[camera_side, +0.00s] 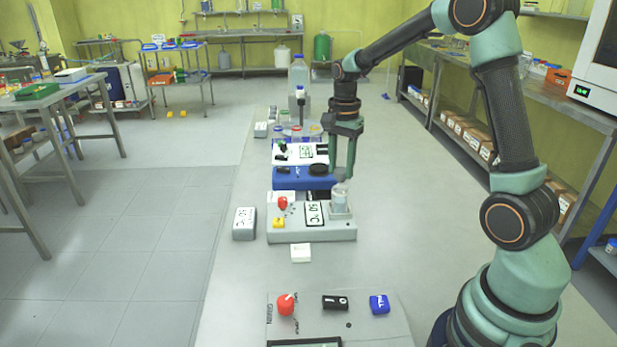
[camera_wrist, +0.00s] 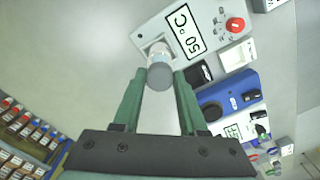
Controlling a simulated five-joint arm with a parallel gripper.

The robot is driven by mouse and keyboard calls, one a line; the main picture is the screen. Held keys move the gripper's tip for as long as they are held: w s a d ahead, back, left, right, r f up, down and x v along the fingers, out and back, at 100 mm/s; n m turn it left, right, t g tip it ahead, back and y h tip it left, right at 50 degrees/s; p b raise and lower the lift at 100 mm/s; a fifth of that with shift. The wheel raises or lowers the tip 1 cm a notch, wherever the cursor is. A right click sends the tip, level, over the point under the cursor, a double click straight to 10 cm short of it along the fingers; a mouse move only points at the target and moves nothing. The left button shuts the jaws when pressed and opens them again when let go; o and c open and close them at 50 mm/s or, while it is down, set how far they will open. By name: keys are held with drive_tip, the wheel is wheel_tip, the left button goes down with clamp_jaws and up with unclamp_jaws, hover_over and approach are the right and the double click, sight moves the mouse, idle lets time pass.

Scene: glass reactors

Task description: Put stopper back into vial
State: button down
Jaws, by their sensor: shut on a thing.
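The clear glass vial (camera_side: 340,193) stands upright in the holder at the right end of the grey heating unit (camera_side: 285,236). It shows partly in the wrist view (camera_wrist: 158,50), behind the stopper. The grey round stopper (camera_wrist: 160,77) is between my fingertips. My gripper (camera_side: 343,178) points down and is shut on the stopper, right over the vial's mouth. In the wrist view, my gripper (camera_wrist: 160,80) lines the stopper up with the vial. I cannot tell whether the stopper sits in the vial's neck or just above it.
The heating unit has a red knob (camera_side: 283,202) and a 50 °C display (camera_side: 315,214). A blue device (camera_side: 300,180) stands close behind it. A white block (camera_side: 301,253) lies in front, and a control panel (camera_side: 375,325) is nearer the camera. The bench right of the unit is clear.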

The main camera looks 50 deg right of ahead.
drive_tip(key=shift+f, duration=1.2)
idle(1.2)
drive_tip(key=shift+f, duration=0.25)
drive_tip(key=shift+c, duration=0.2)
unclamp_jaws()
idle(0.5)
drive_tip(key=shift+r, duration=0.1)
drive_tip(key=shift+r, duration=3.4)
drive_tip(key=shift+r, duration=0.1)
